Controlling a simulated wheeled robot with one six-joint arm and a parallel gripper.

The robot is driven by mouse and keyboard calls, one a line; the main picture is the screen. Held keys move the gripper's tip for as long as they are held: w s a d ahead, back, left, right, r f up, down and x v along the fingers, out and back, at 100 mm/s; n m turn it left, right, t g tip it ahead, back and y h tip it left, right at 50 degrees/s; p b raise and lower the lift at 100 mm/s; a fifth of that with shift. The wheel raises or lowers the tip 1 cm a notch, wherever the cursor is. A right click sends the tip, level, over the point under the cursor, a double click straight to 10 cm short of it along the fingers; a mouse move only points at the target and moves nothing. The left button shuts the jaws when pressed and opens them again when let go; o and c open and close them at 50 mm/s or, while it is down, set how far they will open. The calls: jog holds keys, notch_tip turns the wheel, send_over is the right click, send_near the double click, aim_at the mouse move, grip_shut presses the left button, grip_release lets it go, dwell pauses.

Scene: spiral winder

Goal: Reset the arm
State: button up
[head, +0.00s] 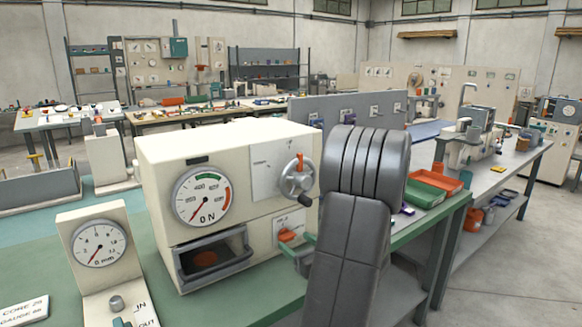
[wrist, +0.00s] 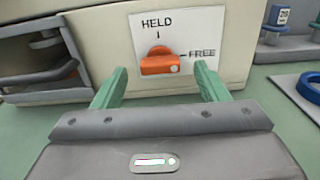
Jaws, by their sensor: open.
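My gripper (wrist: 160,70) is open, with its two green fingers apart in the wrist view. The orange knob (wrist: 160,64) on the cream machine shows between and beyond the fingertips. The knob lies roughly level, its white dot at the right end, on the FREE side of the HELD/FREE label (wrist: 200,30). I cannot tell whether the fingers touch it. In the head view my gripper (head: 301,249) is at the lower right of the machine's front (head: 160,165), by the orange knob (head: 287,236). My grey arm hides part of the machine's right side.
The machine has a force dial (head: 201,196), a hand crank (head: 297,180) and a windowed drawer (head: 212,256). A small mm gauge (head: 98,243) stands at the left. Green and orange trays (head: 436,181) lie behind my arm. A blue ring (wrist: 310,90) is at the right.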

aim_at(288, 239)
jog(key=x, duration=0.3)
jog(key=shift+w+a, duration=0.25)
jog(key=shift+f+n+b, duration=0.2)
jog(key=shift+n+b, duration=0.25)
jog(key=shift+n, duration=0.05)
jog(key=shift+s+r+n+b, duration=0.15)
jog(key=shift+n+b, duration=0.35)
jog(key=shift+n, duration=0.4)
jog(key=n+b, duration=0.1)
jog(key=n, duration=0.1)
jog(key=shift+n, duration=0.4)
jog(key=n+b, duration=0.1)
jog(key=n, duration=0.4)
jog(key=shift+s+a+n, duration=0.1)
jog(key=shift+n, duration=0.3)
jog(key=shift+b+v, duration=0.35)
jog(key=shift+v, duration=2.1)
jog(key=shift+s, duration=0.1)
